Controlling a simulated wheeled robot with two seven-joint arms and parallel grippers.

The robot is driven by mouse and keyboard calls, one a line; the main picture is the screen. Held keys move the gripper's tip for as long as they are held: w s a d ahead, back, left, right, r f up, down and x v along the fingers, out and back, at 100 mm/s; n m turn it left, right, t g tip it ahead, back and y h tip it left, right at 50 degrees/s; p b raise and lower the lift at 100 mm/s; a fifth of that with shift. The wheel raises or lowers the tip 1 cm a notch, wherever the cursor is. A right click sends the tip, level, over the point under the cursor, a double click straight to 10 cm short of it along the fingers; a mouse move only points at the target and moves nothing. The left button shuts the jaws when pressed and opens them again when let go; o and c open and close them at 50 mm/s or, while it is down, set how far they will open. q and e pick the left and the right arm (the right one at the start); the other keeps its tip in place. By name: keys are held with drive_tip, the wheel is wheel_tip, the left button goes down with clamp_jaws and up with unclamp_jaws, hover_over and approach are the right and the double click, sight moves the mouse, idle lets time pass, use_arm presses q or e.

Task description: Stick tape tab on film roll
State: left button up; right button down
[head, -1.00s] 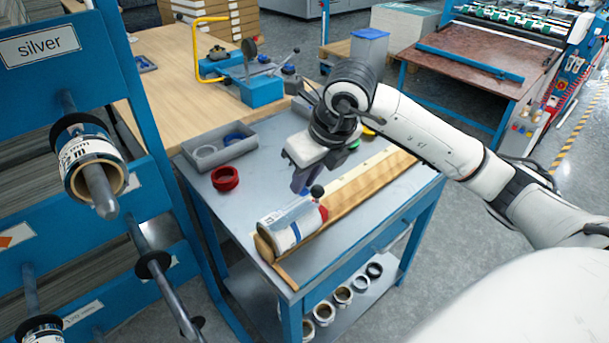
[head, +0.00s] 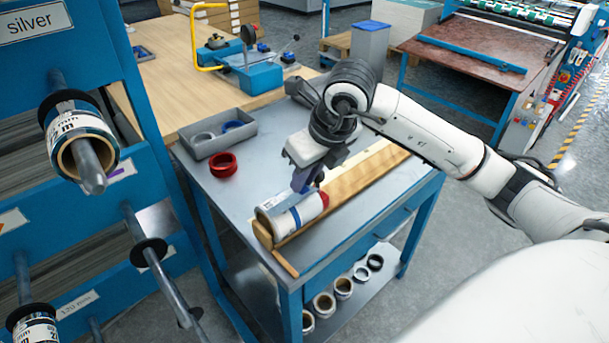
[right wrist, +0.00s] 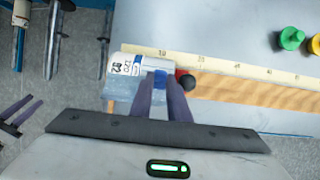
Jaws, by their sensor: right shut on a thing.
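The film roll (head: 290,212) lies on its side along the wooden ledge at the near end of the bench, with a printed white label and a blue band. It also shows in the right wrist view (right wrist: 125,70). My right gripper (head: 301,189) points down just over the roll. In the right wrist view its fingertips (right wrist: 159,76) are close together, with blue, likely the tape tab (right wrist: 160,79), between them. The tab's edges and any contact with the roll are unclear. My left gripper (right wrist: 14,118) shows at the left of the right wrist view, fingers apart and empty.
A red end piece with a black knob (right wrist: 188,81) sits at the roll's right end. A red tape ring (head: 223,165) and a grey tray (head: 218,139) lie behind. A rack with rolls on rods (head: 85,160) stands at the left.

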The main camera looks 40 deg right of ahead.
drive_tip(key=shift+f, duration=0.15)
idle(0.7)
drive_tip(key=c, duration=1.6)
unclamp_jaws()
drive_tip(key=shift+s+r, duration=0.1)
drive_tip(key=shift+r, duration=0.3)
drive_tip(key=v, duration=0.9)
drive_tip(key=shift+s+r, duration=0.15)
drive_tip(key=shift+r, duration=0.1)
